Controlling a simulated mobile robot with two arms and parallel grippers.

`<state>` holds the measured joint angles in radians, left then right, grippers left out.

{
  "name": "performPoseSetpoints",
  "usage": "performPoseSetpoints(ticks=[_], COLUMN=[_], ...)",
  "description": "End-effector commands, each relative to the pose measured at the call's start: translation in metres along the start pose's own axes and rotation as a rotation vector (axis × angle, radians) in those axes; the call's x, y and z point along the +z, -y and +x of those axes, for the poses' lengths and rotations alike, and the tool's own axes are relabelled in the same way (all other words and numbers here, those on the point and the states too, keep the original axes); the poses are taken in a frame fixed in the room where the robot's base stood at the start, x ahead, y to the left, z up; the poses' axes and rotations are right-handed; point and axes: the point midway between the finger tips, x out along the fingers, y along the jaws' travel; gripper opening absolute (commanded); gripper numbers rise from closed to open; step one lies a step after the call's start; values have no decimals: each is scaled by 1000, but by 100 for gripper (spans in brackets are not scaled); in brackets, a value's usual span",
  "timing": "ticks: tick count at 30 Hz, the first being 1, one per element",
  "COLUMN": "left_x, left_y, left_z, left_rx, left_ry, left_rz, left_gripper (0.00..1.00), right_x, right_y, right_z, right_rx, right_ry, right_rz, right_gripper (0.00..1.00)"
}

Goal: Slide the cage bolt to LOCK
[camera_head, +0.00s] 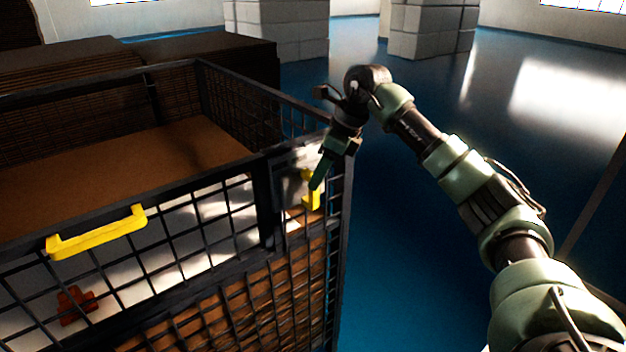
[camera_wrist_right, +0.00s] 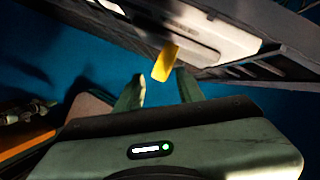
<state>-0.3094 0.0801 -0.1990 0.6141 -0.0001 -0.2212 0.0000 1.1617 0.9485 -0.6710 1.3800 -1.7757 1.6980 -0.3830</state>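The cage bolt's yellow handle (camera_head: 312,198) is at the right end of the cage's front side, by the corner post. In the right wrist view the yellow handle (camera_wrist_right: 165,62) hangs just beyond the fingertips, in line with the gap between them. My right gripper (camera_head: 319,175) points down at the handle from above and partly covers it in the head view. Its two fingers (camera_wrist_right: 160,85) are apart with blue floor showing between them, so it is open and empty. Contact with the handle cannot be made out. No LOCK marking is readable. My left gripper is out of view.
The dark mesh cage (camera_head: 262,205) fills the left side, with a yellow grab handle (camera_head: 97,234) on its front and a brown box top (camera_head: 125,165) inside. A red part (camera_head: 76,304) shows through the mesh. Blue floor (camera_head: 430,270) is clear right of the cage.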

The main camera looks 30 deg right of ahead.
Motion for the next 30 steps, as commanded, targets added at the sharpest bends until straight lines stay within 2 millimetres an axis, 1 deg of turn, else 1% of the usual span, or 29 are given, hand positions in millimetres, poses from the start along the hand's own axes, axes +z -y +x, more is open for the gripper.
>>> performPoseSetpoints(ticks=[1, 3, 7, 13, 17, 18, 20, 21, 30], left_x=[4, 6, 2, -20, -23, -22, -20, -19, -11], left_y=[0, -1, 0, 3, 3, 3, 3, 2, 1], left_z=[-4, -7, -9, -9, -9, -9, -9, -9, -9], left_rx=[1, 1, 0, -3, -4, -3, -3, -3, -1], left_ry=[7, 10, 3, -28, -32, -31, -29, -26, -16], left_rz=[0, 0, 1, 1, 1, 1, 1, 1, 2], left_gripper=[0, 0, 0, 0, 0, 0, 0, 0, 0], right_x=[0, 0, 1, 0, 0, 0, 0, 0, 1], right_y=[-1, 0, -1, 0, 0, 0, 0, 0, 0], right_z=[8, 17, 29, 34, 34, 34, 34, 34, 34], right_rx=[3, 2, 2, 1, 1, 1, 1, 1, 1], right_ry=[-2, -1, 1, 1, 2, 2, 2, 2, 2], right_rz=[0, 0, 0, 0, 1, 1, 1, 0, -1], right_gripper=[38, 38, 38, 38, 38, 27, 10, 0, 0])
